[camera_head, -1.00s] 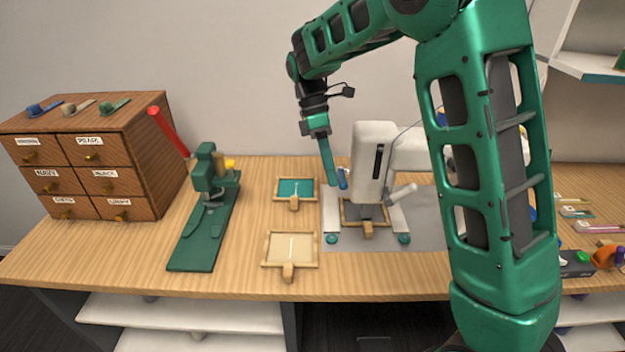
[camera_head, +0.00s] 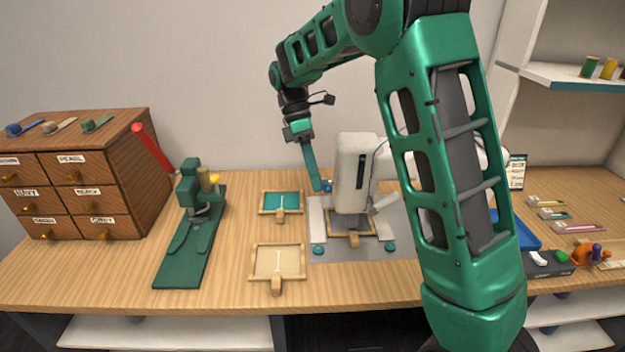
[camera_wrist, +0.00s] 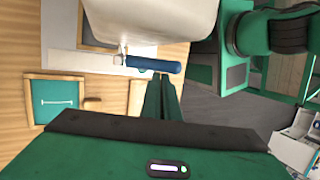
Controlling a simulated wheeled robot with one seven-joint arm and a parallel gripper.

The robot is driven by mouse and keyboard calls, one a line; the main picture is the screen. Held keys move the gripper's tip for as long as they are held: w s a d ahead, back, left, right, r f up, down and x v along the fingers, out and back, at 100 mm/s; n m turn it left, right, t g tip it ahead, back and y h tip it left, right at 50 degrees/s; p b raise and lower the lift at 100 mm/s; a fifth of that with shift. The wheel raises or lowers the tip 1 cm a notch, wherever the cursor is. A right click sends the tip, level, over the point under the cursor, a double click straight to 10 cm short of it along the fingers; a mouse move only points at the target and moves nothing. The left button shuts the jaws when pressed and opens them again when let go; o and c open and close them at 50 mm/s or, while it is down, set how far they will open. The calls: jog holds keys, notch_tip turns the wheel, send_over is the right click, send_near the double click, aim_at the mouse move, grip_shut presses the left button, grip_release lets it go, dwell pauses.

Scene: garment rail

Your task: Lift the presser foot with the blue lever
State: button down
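The white sewing machine (camera_head: 352,172) stands on a grey mat, with a wooden-framed piece (camera_head: 352,238) under its head. The blue lever (camera_head: 327,186) sticks out at the left of the machine head. In the wrist view the lever (camera_wrist: 155,64) lies sideways just beyond my fingertips. My gripper (camera_head: 316,188) reaches down from above, just left of the lever. In the wrist view its fingers (camera_wrist: 162,78) are together, tips very close to the lever's near side; I cannot tell whether they touch it. The presser foot is not clearly visible.
Teal (camera_head: 281,202) and cream (camera_head: 278,262) framed pieces lie left of the machine. A green press (camera_head: 190,240) with a red handle and a wooden drawer chest (camera_head: 85,180) stand farther left. A blue tray (camera_head: 527,238) and small items are at right, partly behind my arm.

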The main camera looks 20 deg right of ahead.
jog(key=shift+d+r, duration=0.1)
jog(key=shift+r, duration=0.7)
jog(key=a+f, duration=0.2)
jog(key=a, duration=0.2)
jog(key=w+d+v, duration=0.1)
jog(key=v, duration=0.8)
jog(key=shift+w+a, duration=0.15)
jog(key=shift+w, duration=0.4)
